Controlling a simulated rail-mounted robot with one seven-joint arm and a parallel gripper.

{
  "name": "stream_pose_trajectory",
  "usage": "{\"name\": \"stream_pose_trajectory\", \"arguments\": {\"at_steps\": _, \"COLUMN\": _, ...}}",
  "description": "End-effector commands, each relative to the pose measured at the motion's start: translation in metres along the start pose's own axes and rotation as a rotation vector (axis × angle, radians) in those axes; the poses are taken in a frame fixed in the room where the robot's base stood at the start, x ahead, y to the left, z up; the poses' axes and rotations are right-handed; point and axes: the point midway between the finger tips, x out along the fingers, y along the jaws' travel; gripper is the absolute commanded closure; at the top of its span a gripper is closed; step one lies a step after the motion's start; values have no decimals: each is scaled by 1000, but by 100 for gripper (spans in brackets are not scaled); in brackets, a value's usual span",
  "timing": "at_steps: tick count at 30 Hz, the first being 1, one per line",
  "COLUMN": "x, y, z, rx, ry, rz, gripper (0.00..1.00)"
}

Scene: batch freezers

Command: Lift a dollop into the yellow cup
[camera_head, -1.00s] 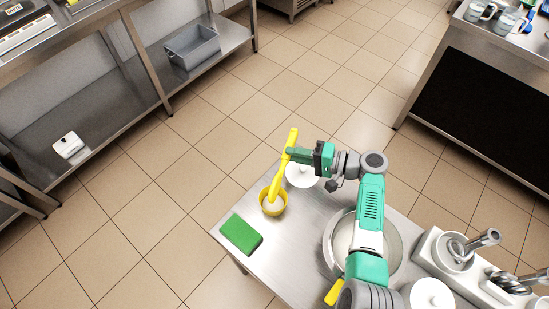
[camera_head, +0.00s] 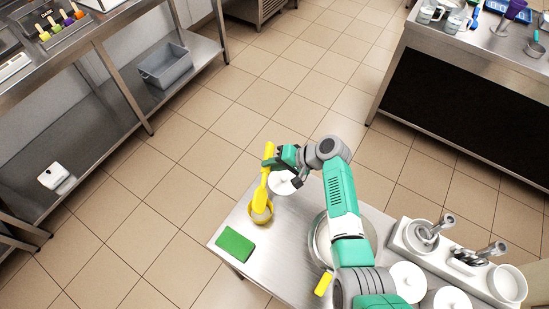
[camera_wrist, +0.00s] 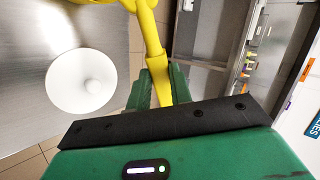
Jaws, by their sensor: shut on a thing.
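The yellow cup (camera_head: 262,217) stands near the left corner of the steel table, above the green sponge in the head view. My gripper (camera_head: 271,163) is shut on the handle of a yellow scooping tool (camera_head: 260,190). The tool's lower end is at the cup's mouth; whether it is inside or just above is unclear. Something pale shows within the cup's rim. In the wrist view my gripper (camera_wrist: 160,88) grips the yellow handle (camera_wrist: 150,35) between green fingers. The cup is not clearly visible there, and any dollop on the tool is hidden.
A green sponge (camera_head: 235,245) lies beside the cup. A white lid (camera_head: 281,184) is close to my gripper. A large steel bowl (camera_head: 315,243) is partly under my arm. A yellow object (camera_head: 323,284) lies near the table's front. White tubs (camera_head: 508,284) stand at right.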

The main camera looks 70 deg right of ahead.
Motion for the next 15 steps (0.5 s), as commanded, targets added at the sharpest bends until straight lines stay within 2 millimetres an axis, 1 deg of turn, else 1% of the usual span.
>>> {"name": "stream_pose_trajectory", "arguments": {"at_steps": 1, "x": -5, "y": -10, "z": 0, "rx": -7, "ry": -2, "rz": 43, "gripper": 100}}
{"name": "stream_pose_trajectory", "arguments": {"at_steps": 8, "x": -3, "y": -21, "z": -1, "rx": -40, "ry": 0, "rz": 305, "gripper": 100}}
{"name": "stream_pose_trajectory", "arguments": {"at_steps": 10, "x": -2, "y": -27, "z": -1, "rx": -58, "ry": 0, "rz": 426, "gripper": 100}}
{"name": "stream_pose_trajectory", "arguments": {"at_steps": 14, "x": 8, "y": -34, "z": 1, "rx": -86, "ry": -3, "rz": 655, "gripper": 100}}
{"name": "stream_pose_trajectory", "arguments": {"at_steps": 15, "x": 12, "y": -34, "z": 1, "rx": -98, "ry": -1, "rz": 738, "gripper": 100}}
